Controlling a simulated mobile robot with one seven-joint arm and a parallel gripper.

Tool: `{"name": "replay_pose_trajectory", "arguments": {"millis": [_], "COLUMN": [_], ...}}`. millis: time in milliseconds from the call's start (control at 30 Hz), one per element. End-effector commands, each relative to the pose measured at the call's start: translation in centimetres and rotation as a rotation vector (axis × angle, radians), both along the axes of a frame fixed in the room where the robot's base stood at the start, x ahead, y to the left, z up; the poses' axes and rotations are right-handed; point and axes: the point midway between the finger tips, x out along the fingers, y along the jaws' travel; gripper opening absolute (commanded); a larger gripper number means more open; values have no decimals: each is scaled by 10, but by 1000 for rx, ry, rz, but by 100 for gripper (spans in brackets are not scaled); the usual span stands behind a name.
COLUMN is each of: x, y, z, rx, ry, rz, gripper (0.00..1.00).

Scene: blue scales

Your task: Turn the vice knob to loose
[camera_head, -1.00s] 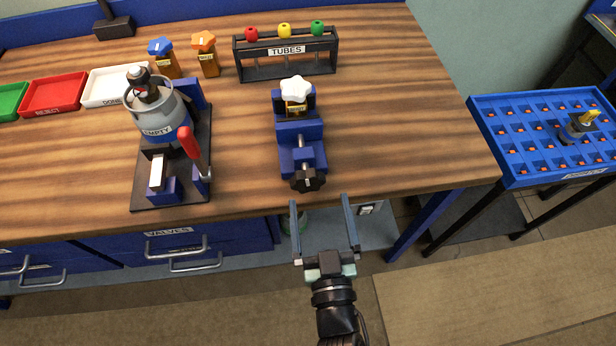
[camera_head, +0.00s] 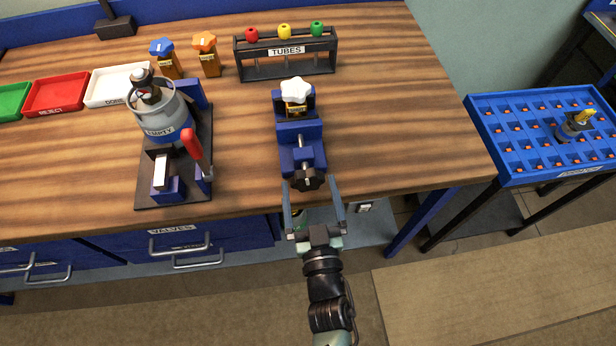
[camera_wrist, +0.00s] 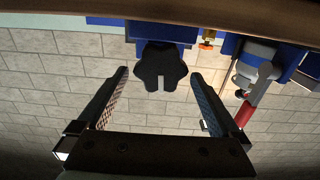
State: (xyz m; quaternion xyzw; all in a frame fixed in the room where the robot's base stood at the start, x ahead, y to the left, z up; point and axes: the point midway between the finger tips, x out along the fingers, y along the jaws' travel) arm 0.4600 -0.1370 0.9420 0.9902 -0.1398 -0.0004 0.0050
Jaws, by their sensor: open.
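The blue vice (camera_head: 301,146) stands near the front edge of the wooden bench and holds an orange valve with a white star-shaped handle (camera_head: 296,91). The black vice knob (camera_head: 309,179) sticks out at the vice's front end. My gripper (camera_head: 312,182) is open, with its two fingers pointing toward the knob, one on each side in the head view. In the wrist view the knob (camera_wrist: 161,67) shows between and beyond the fingertips of my gripper (camera_wrist: 157,72). I cannot tell whether a finger touches the knob; nothing is held.
A press with a red lever (camera_head: 192,145) and a grey canister stands left of the vice. The tubes rack (camera_head: 287,70) is behind it. The bench right of the vice is clear. A blue crate (camera_head: 520,178) stands at the right.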

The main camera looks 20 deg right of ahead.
Motion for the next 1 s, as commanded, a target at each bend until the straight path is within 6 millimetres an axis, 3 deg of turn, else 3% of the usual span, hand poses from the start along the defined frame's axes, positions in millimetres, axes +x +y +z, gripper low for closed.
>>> {"name": "replay_pose_trajectory", "arguments": {"millis": [200, 533, 900, 1000], "x": [19, 22, 21, 21], "y": [-5, -6, -6, -6], "z": [0, -1, 0, 0], "rx": [0, 0, 0, 0], "ry": [0, 1, 1, 1], "rz": [0, 1, 0, 0], "gripper": [100, 100, 35, 23]}}
